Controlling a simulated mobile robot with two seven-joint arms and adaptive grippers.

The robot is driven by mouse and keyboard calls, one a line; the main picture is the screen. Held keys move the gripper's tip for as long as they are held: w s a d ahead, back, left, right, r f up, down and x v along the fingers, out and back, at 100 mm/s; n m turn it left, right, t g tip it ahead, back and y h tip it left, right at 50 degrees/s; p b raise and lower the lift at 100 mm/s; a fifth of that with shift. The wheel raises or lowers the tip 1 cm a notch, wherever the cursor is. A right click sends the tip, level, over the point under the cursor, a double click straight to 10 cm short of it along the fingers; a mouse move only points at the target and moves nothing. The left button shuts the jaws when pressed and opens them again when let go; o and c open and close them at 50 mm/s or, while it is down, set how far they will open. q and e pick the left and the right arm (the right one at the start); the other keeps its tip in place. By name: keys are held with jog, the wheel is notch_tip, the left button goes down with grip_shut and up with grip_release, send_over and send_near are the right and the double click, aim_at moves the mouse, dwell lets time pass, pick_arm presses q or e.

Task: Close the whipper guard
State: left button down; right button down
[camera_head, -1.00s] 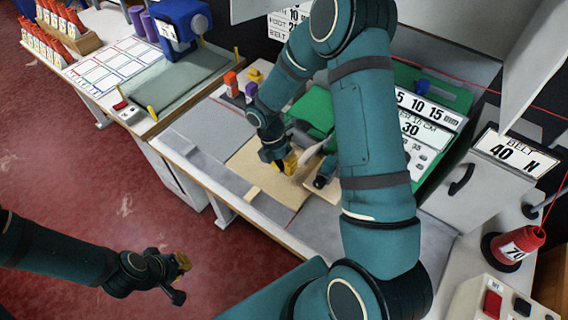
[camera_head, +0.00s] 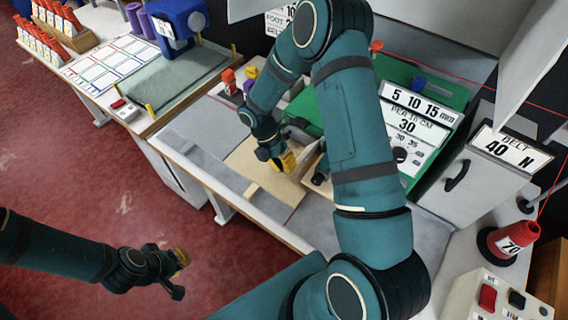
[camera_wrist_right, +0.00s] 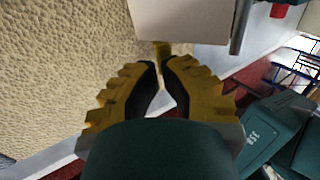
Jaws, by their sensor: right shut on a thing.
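The green whipper machine (camera_head: 424,88) stands behind my right arm, with a sign reading 5 10 15 mm. Which part is its guard is not clear, as my arm hides much of it. My right gripper (camera_head: 285,161) is low over the tan board (camera_head: 243,163), beside a pale piece (camera_head: 309,157). In the right wrist view my right gripper (camera_wrist_right: 160,66) has its yellow fingers together on a small yellow piece (camera_wrist_right: 162,48), just below a pale block (camera_wrist_right: 180,18). My left gripper (camera_head: 180,262) hangs over the red floor, away from the bench; its opening is unclear.
A grey cabinet (camera_head: 466,185) with a black handle stands to the right, beside a red cone (camera_head: 512,241) and a control box (camera_head: 495,298). A blue machine (camera_head: 180,25) and racks (camera_head: 50,38) are at the upper left. The grey bench area (camera_head: 200,128) left of the board is clear.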

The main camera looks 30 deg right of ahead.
jog(key=g, duration=0.1)
jog(key=s+f+g+h, duration=0.1)
jog(key=g, duration=0.1)
jog(key=shift+s+d+f+g+h, duration=0.15)
jog(key=shift+d+f+g+h, duration=0.15)
jog(key=shift+g+h, duration=0.1)
jog(key=shift+s+d+f, duration=0.1)
jog(key=shift+s, duration=0.3)
dwell(0.5)
jog(key=shift+r+p, duration=0.6)
jog(key=shift+r, duration=0.2)
jog(key=v, duration=1.2)
jog(key=shift+d+f, duration=0.1)
jog(key=shift+f, duration=0.05)
